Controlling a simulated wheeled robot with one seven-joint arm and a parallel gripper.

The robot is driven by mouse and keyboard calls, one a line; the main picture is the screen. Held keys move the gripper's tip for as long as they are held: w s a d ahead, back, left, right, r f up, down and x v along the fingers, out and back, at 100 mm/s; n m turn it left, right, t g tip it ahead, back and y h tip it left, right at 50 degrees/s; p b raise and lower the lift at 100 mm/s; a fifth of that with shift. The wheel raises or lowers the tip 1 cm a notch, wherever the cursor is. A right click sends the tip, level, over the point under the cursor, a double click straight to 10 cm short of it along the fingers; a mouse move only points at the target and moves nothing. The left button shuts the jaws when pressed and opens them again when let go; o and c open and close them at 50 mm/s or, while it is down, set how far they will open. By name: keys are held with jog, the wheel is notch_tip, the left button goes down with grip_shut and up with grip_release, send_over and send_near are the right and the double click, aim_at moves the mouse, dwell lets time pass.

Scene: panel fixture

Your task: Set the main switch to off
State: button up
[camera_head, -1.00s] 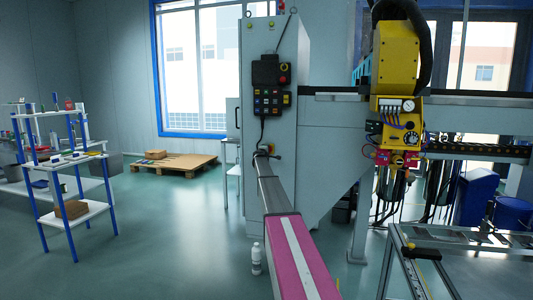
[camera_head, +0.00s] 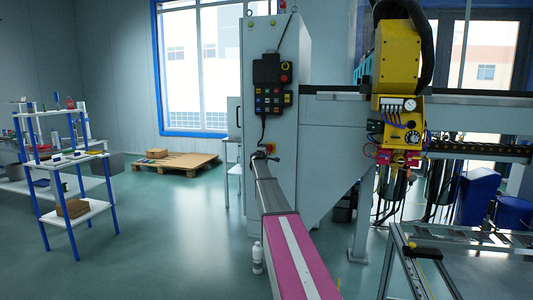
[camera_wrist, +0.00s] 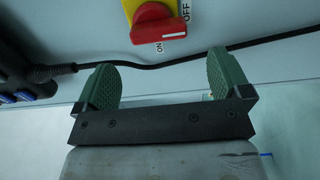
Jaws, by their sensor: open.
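The main switch (camera_wrist: 155,22) is a red rotary handle on a yellow plate, at the top middle of the wrist view. Its handle lies roughly sideways, with a white mark at its right end. An ON label (camera_wrist: 159,48) is just below the handle and an OFF label (camera_wrist: 185,10) is at upper right. My gripper (camera_wrist: 160,80) is open and empty, its two green fingers apart below the switch and not visibly touching it. In the head view my gripper (camera_head: 264,154) is small, close to the grey cabinet; the switch is hard to make out there.
A black cable (camera_wrist: 150,67) crosses the panel below the switch, behind the fingers. A black control box (camera_head: 270,70) with a red button hangs higher on the grey cabinet (camera_head: 258,35). A yellow machine head (camera_head: 397,60) stands to the right. A shelf (camera_head: 70,157) is far left.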

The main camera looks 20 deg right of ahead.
jog(key=v, duration=0.4)
jog(key=shift+s, duration=0.1)
jog(key=s+a+f+m+g+y, duration=0.2)
jog(key=s+a+f+m+g, duration=0.3)
jog(key=s+f, duration=0.8)
jog(key=s+a+f+m+g+y, duration=0.25)
jog(key=s+a+f, duration=0.55)
jog(key=s, duration=1)
jog(key=s+a+f+m+g+y, duration=0.1)
jog(key=s+a+f+m+g, duration=0.4)
jog(key=s+f, duration=0.8)
jog(key=s+a+y, duration=0.1)
jog(key=s+a, duration=0.2)
jog(key=s, duration=0.3)
jog(key=s+a+f+g+y, duration=0.1)
jog(key=s+a+y, duration=0.1)
jog(key=s+a, duration=0.2)
jog(key=s+a+f+n+g+y, duration=0.1)
jog(key=s+a, duration=0.2)
jog(key=s, duration=0.7)
jog(key=shift+a, duration=0.35)
jog(key=shift+g+y, duration=0.25)
